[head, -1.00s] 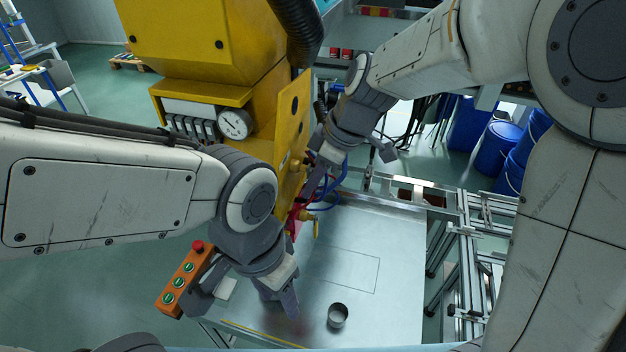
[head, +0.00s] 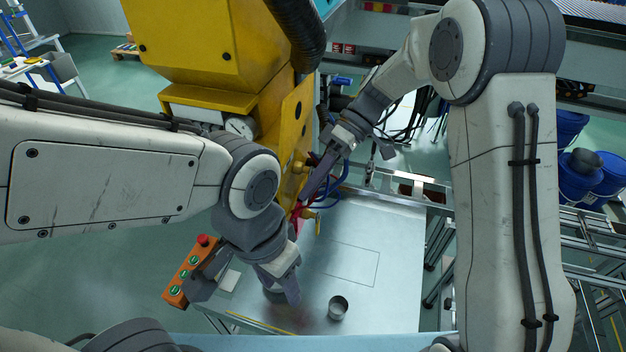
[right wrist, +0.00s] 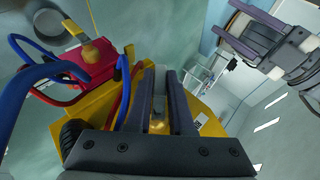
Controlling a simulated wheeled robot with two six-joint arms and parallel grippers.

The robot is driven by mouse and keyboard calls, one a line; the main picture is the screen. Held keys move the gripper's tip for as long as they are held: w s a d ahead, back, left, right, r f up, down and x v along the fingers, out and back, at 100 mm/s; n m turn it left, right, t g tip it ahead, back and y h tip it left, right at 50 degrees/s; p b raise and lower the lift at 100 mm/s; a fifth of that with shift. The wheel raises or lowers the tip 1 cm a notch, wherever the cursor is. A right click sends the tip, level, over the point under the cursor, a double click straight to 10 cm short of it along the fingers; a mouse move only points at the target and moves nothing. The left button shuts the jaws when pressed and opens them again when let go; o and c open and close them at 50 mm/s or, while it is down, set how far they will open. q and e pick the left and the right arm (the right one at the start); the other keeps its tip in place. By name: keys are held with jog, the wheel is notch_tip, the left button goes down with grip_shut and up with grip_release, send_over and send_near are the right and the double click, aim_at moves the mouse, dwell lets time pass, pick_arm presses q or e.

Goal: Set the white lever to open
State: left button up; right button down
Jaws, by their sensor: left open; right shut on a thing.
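My right gripper (head: 309,188) reaches down beside the yellow machine's side panel, above the red block (head: 297,211). In the right wrist view its two dark fingers (right wrist: 159,100) are closed about a narrow pale piece (right wrist: 158,82), which I take for the white lever. Most of it is hidden between the fingers, and its setting cannot be read. My left gripper (head: 284,290) is open and empty over the near left part of the metal table. Its spread fingers also show at the upper right of the right wrist view (right wrist: 248,32).
The yellow machine (head: 200,40) carries a gauge (head: 240,127). Blue hoses (right wrist: 35,75) and a yellow-handled fitting (right wrist: 92,50) lie close to my right gripper. A metal cup (head: 338,307) stands on the table (head: 395,250), whose middle is clear. An orange button box (head: 190,272) is at left.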

jog(key=shift+s+a+r+m+g+y+p, duration=0.1)
jog(key=shift+r+m+g+y+p, duration=0.35)
jog(key=shift+g+y, duration=0.45)
jog(key=shift+s+r+m+g+y+p, duration=0.15)
jog(key=shift+r+m+g+y+p, duration=0.3)
jog(key=shift+g, duration=0.8)
jog(key=shift+s+a+r+m+g+y+p, duration=0.15)
jog(key=shift+m+g+y+p, duration=0.15)
jog(key=shift+g+y+p, duration=0.6)
jog(key=shift+d+g, duration=0.1)
jog(key=shift+g, duration=0.25)
jog(key=c, duration=0.8)
grip_release()
